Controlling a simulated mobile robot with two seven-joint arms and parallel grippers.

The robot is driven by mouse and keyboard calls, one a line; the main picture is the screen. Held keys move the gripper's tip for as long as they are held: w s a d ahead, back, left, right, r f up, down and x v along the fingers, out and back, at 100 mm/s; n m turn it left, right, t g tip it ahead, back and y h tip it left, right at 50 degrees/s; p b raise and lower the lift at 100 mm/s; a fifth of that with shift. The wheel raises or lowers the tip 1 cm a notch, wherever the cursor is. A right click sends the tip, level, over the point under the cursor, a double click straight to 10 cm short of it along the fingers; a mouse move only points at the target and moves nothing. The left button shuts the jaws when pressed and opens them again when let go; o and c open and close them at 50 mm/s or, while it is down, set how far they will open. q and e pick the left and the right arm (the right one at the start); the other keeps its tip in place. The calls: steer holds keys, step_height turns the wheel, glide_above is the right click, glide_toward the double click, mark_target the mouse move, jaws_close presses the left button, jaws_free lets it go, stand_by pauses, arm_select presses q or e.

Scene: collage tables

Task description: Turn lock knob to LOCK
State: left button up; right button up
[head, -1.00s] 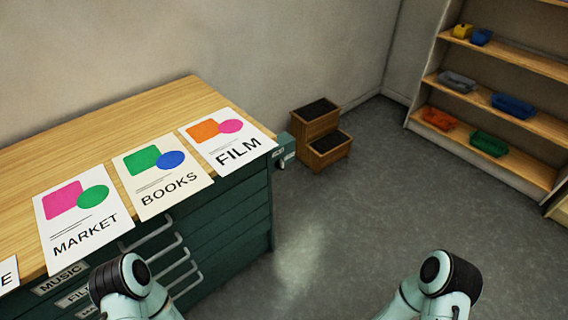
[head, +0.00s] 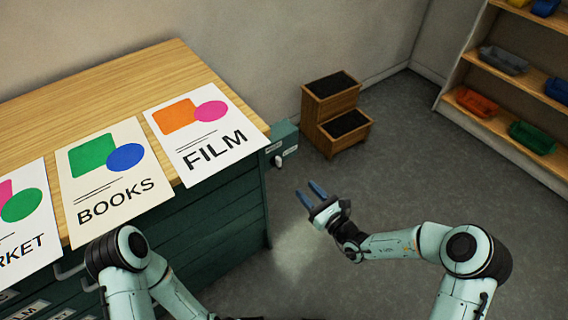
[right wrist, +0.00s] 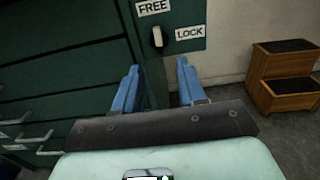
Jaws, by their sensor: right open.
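The lock knob (right wrist: 157,37) is a small pale lever on a green plate (right wrist: 190,15) at the cabinet's right end. In the right wrist view it stands upright, under the FREE label (right wrist: 153,7) and left of the LOCK label (right wrist: 190,33). In the head view the knob (head: 278,161) is small beside the FILM poster's corner. My right gripper (head: 311,190) has blue fingers, is open and empty, and is near the knob but apart from it. In the right wrist view the fingers (right wrist: 157,85) lie below the knob. My left gripper is not visible; only my left arm shows.
The green cabinet (head: 225,215) has a wooden top with several posters, including the FILM poster (head: 205,138). A wooden step stool (head: 318,105) stands on the floor behind. Shelves (head: 490,125) with coloured bins are at the right. The floor around my right gripper is clear.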

mark_target(281, 164)
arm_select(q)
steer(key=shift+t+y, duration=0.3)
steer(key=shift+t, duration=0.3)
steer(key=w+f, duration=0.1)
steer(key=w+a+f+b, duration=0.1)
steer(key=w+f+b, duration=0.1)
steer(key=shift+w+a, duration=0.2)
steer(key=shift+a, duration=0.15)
arm_select(e)
steer(key=x, duration=1.2)
steer(key=shift+w+a, duration=0.1)
steer(key=shift+a, duration=0.15)
steer(key=shift+c, duration=0.3)
jaws_close()
